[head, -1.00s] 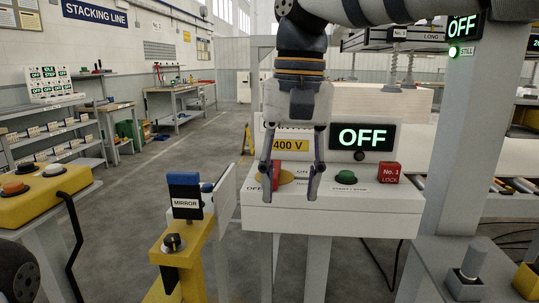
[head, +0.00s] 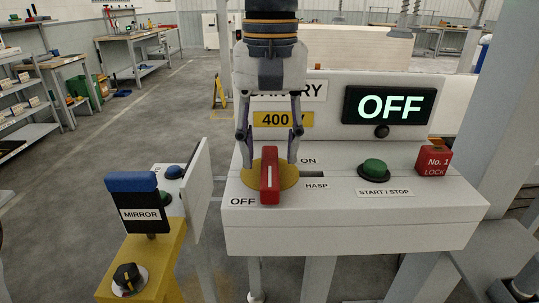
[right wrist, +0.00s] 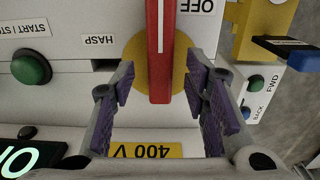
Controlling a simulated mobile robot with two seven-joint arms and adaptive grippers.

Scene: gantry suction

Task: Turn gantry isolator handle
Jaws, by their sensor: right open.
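The red isolator handle (head: 270,176) sits on a round yellow plate (head: 289,179) on top of the white gantry console (head: 330,235). Its white line points toward the OFF label, and the display (head: 389,105) reads OFF. My right gripper (head: 268,160) points down over the handle, open, with one finger on each side. In the right wrist view the handle (right wrist: 160,50) stands between the purple finger pads (right wrist: 160,95), with gaps on both sides. My left gripper is out of view.
A yellow post with a MIRROR sign (head: 140,213) and a white panel (head: 197,190) stand close on the left. A grey column rises at the right.

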